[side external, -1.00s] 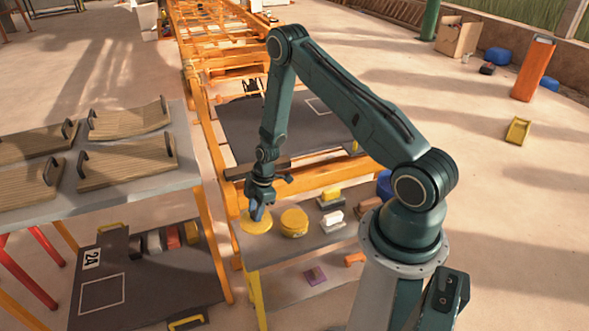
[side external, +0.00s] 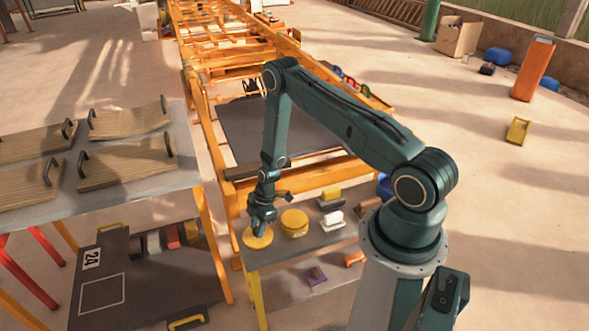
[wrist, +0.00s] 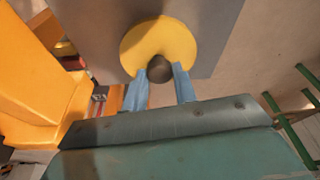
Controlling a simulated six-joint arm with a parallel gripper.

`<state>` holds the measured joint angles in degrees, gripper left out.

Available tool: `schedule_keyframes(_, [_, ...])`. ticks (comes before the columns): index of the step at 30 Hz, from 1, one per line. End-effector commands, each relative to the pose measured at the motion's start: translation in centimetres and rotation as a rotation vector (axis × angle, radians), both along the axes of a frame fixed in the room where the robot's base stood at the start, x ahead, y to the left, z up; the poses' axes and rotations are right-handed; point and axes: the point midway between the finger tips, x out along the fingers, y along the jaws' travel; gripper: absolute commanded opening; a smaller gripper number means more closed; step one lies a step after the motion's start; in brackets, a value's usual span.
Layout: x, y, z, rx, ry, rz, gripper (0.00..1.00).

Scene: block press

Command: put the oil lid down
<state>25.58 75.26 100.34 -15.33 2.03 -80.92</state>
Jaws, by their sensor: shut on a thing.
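The oil lid (side external: 250,241) is a flat yellow disc at the left end of the small grey table, under my gripper. In the wrist view the lid (wrist: 135,40) shows a dark round knob (wrist: 159,66) at its near side. My gripper (side external: 260,224) points down, and its blue fingers (wrist: 160,82) are shut on the knob. The lid looks level and very low over the tabletop; I cannot tell whether it touches. A yellow round tin (side external: 294,223) stands just right of the lid.
The grey table (side external: 318,240) also holds brushes or blocks (side external: 332,217) to the right. An orange frame (side external: 300,180) runs behind it. A shelf below holds a purple item (side external: 317,275). At left, another table (side external: 110,202) carries wooden boards with handles (side external: 127,160).

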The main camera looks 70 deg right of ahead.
Motion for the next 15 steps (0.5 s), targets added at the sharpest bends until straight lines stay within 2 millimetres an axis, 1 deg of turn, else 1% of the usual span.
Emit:
schedule_keyframes(1, [-0.06,0.03,-0.56,0.001,0.001,0.000,0.05])
schedule_keyframes(4, [-0.01,0.00,-1.12,-0.001,-0.001,0.000,0.05])
schedule_keyframes(15, [-0.03,0.01,-1.34,0.000,0.000,0.000,0.05])
